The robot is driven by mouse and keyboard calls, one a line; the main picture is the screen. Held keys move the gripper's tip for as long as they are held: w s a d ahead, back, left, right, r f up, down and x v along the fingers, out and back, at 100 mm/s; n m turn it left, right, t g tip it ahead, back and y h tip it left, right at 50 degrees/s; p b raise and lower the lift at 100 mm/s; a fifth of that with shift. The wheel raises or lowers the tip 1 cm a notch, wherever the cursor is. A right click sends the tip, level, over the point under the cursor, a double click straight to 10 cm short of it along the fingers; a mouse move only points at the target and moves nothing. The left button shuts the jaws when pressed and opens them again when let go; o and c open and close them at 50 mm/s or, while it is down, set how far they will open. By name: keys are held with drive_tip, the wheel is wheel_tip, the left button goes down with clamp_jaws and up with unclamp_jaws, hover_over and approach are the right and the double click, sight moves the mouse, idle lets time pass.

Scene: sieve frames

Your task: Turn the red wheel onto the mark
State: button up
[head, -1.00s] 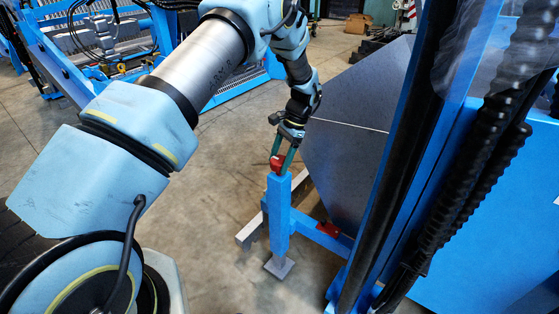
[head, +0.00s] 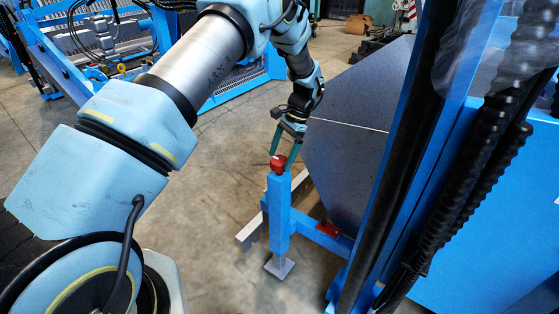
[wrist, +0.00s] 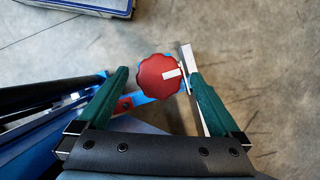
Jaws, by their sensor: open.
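The red wheel (head: 278,163) sits on top of a blue upright post (head: 279,220). In the wrist view the red wheel (wrist: 159,78) is a scalloped knob with a white bar on its face, pointing to the right. A small white piece shows just past its right edge; I cannot tell whether it is the mark. My gripper (head: 285,148) is above the wheel with its green fingers spread. In the wrist view the open gripper (wrist: 158,82) has one finger on each side of the wheel, with gaps between; the wheel is not held.
A grey sloped panel (head: 350,140) stands close to the right of my gripper. A blue frame with a dark upright (head: 400,150) is further right. A blue beam with a red part (head: 328,229) runs from the post. Open concrete floor (head: 220,170) lies left.

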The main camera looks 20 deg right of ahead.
drive_tip(key=v, duration=0.9)
drive_tip(key=shift+b, duration=0.4)
